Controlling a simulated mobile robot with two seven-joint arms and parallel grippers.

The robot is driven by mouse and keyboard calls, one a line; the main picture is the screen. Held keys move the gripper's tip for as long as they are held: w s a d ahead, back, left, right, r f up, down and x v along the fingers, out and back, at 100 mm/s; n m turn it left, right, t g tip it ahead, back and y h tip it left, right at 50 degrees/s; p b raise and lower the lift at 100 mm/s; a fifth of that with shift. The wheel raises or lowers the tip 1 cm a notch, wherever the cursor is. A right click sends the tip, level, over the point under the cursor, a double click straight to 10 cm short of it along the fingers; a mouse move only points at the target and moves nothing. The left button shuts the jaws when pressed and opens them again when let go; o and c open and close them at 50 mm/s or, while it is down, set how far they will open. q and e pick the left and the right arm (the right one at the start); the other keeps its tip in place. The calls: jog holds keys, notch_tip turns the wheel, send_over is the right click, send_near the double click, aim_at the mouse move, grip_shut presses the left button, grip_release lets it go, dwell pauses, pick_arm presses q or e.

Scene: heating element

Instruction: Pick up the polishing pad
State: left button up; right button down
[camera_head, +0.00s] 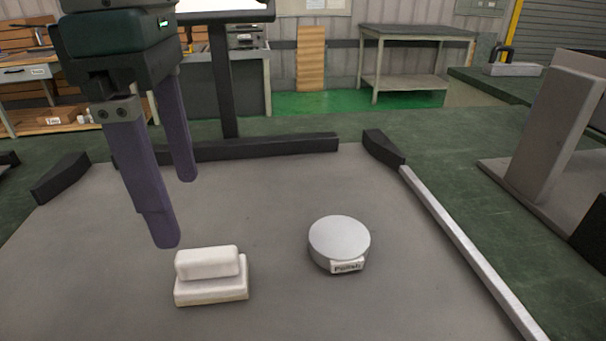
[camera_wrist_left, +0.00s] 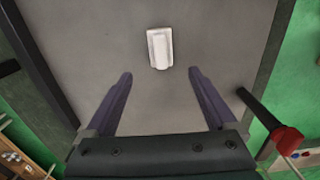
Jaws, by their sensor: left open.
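The polishing pad (camera_head: 211,290) is a white block with a raised narrower top part. It lies on the grey work surface (camera_head: 265,205), left of centre in the head view. It also shows in the left wrist view (camera_wrist_left: 160,48), at the upper middle, beyond the fingertips. My left gripper (camera_head: 176,210) points down with its two purple fingers apart and nothing between them. It is above the surface, apart from the pad, which appears lower right of it in the head view. The open fingers also show in the left wrist view (camera_wrist_left: 160,74). My right gripper is not in view.
A round grey tin (camera_head: 340,238) with a small label stands right of the pad. A dark bar (camera_head: 250,147) runs along the back edge, and a light metal rail (camera_head: 470,250) along the right edge. The surface between tin and back bar is clear.

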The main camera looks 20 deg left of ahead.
aim_at(206, 254)
pick_arm(q)
notch_tip(206, 254, down, 4)
jog(key=shift+r, duration=0.1)
jog(key=f, duration=0.2)
jog(key=d+f, duration=0.1)
jog(key=f, duration=0.2)
jog(key=shift+w+f, duration=0.1)
jog(key=shift+f, duration=0.45)
grip_shut()
